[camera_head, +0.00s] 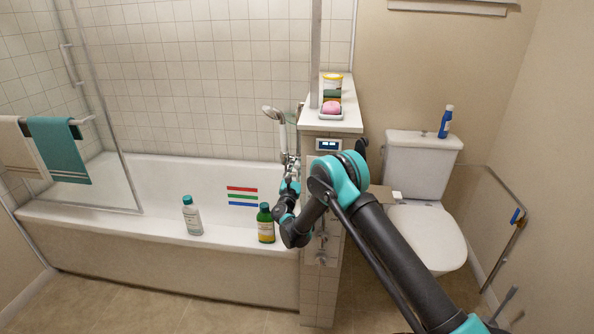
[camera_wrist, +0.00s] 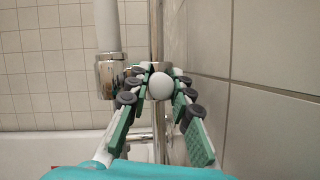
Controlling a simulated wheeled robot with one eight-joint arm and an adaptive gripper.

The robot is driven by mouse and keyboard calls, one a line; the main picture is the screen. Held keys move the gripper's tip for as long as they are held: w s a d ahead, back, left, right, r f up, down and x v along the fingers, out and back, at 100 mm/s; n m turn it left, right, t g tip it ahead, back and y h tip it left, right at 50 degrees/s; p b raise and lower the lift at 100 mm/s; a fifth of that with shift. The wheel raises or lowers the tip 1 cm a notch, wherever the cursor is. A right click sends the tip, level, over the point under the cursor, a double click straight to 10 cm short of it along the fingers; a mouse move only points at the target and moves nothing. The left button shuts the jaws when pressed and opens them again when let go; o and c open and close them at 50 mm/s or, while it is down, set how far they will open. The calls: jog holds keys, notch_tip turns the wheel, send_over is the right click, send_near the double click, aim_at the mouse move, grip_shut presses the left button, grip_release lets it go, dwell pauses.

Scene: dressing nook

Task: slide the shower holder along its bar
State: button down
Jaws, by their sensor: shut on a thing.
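The hand shower (camera_head: 272,113) has a pale head and handle and hangs at the right end of the bathtub. My gripper (camera_head: 290,172) is at the lower end of its handle, beside the pillar. In the wrist view, the shower holder (camera_wrist: 110,72) is chrome and grips the white shower handle (camera_wrist: 107,25). The vertical chrome bar (camera_wrist: 157,25) runs just right of it. My gripper (camera_wrist: 158,84) is shut on the holder's round white knob (camera_wrist: 160,87), with one finger on each side. Part of the holder and bar is hidden behind the fingers and knob.
A tiled wall (camera_wrist: 265,75) stands close on the right in the wrist view. The toilet (camera_head: 425,220) is right of the pillar.

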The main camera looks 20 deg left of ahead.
aim_at(299, 146)
notch_tip(299, 146, up, 6)
jog(key=shift+r, duration=0.1)
jog(key=c, duration=1.3)
grip_release()
jog(key=v, duration=1.2)
